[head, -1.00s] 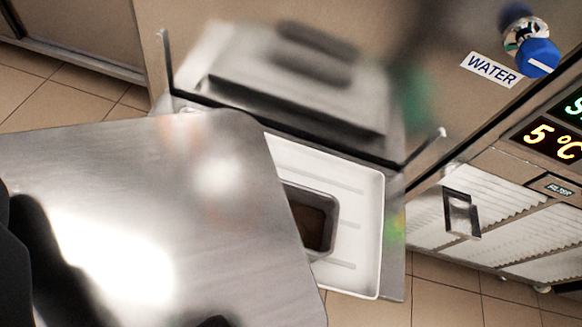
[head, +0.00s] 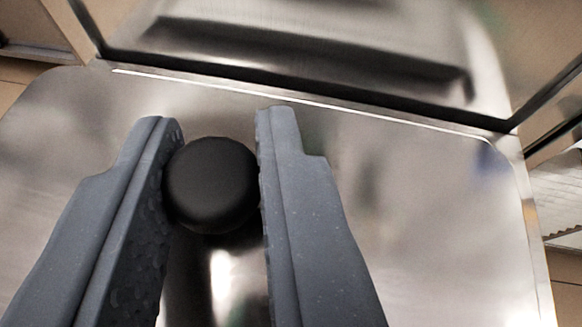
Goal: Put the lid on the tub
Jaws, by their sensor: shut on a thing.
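The lid (head: 420,220) is a broad, shiny steel plate with rounded corners that fills most of the view. Its round black knob (head: 211,184) stands up left of the middle. My gripper (head: 212,150) has its two grey-blue fingers closed on the knob, one on each side. The tub is not visible now; the lid blocks the view below it. I cannot tell whether the lid touches the tub.
A steel machine front (head: 300,50) rises just beyond the lid's far edge, with blurred reflections in it. Slatted white panels (head: 558,195) show at the right edge. Tan floor tiles (head: 568,300) show at the lower right.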

